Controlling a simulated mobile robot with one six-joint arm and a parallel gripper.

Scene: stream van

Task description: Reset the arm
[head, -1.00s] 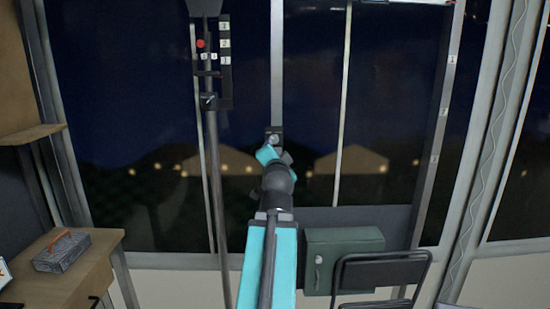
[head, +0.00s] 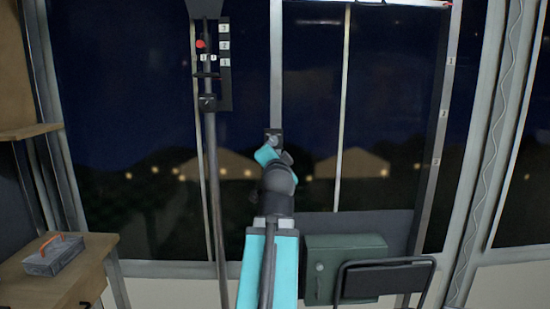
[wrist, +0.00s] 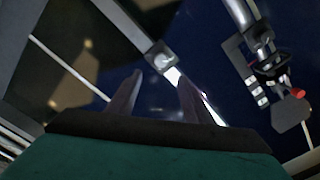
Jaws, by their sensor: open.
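My arm reaches up and forward from the bottom middle of the head view, its teal links ending in a dark wrist. My gripper is hidden behind the wrist there. In the wrist view my gripper (wrist: 158,92) shows two dark fingers spread apart with nothing between them. Beyond the fingers are a pale bar and the dark window. The gripper touches nothing that I can see.
A tall pole (head: 216,190) with a numbered panel (head: 225,62) and red knob stands left of my arm. A green box (head: 345,265) and dark chair (head: 385,265) are at lower right. A wooden desk (head: 70,285) with a grey box (head: 55,256) is at lower left.

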